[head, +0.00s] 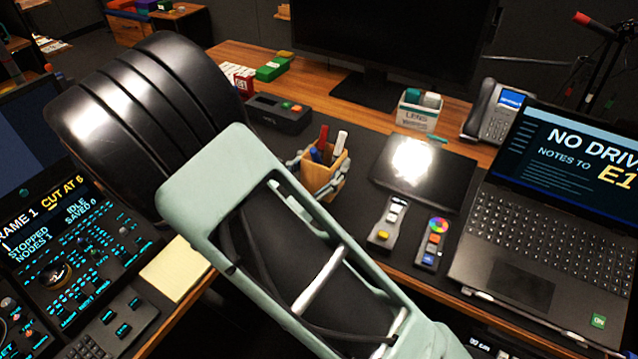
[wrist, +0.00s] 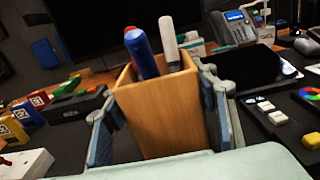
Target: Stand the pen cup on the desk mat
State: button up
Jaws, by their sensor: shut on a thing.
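The pen cup (head: 320,181) is a square wooden holder with red, blue and white pens in it. In the wrist view the cup (wrist: 163,112) fills the middle, its mouth facing up. My gripper (head: 317,176) is shut on it, with one finger on each side; both fingers also show in the wrist view (wrist: 160,125). The desk mat (head: 358,210) is the dark sheet on the wooden desk, around and beyond the cup. My arm hides the cup's lower left surroundings. I cannot tell whether the cup's base touches the mat.
A black tablet (head: 424,170) lies right of the cup, with two small button panels (head: 388,222) in front of it. A laptop (head: 540,245) stands at the right. A dark box with coloured buttons (head: 278,112) lies behind left. A labelled bin (head: 418,112) stands at the back.

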jog(key=shift+w+a+f+b, duration=0.2)
jog(key=shift+w+f+b, duration=0.35)
jog(key=shift+f, duration=0.25)
jog(key=shift+w+a+f+b, duration=0.2)
jog(key=shift+w+f+b, duration=0.2)
jog(key=shift+w+f, duration=0.3)
jog(key=shift+w+f+b, duration=0.1)
jog(key=shift+f+b, duration=1.3)
jog(key=shift+f, duration=0.3)
jog(key=shift+f, duration=0.1)
jog(key=o, duration=1.2)
jog(key=shift+o, duration=0.2)
jog(key=v, duration=1.2)
jog(key=shift+b, duration=0.3)
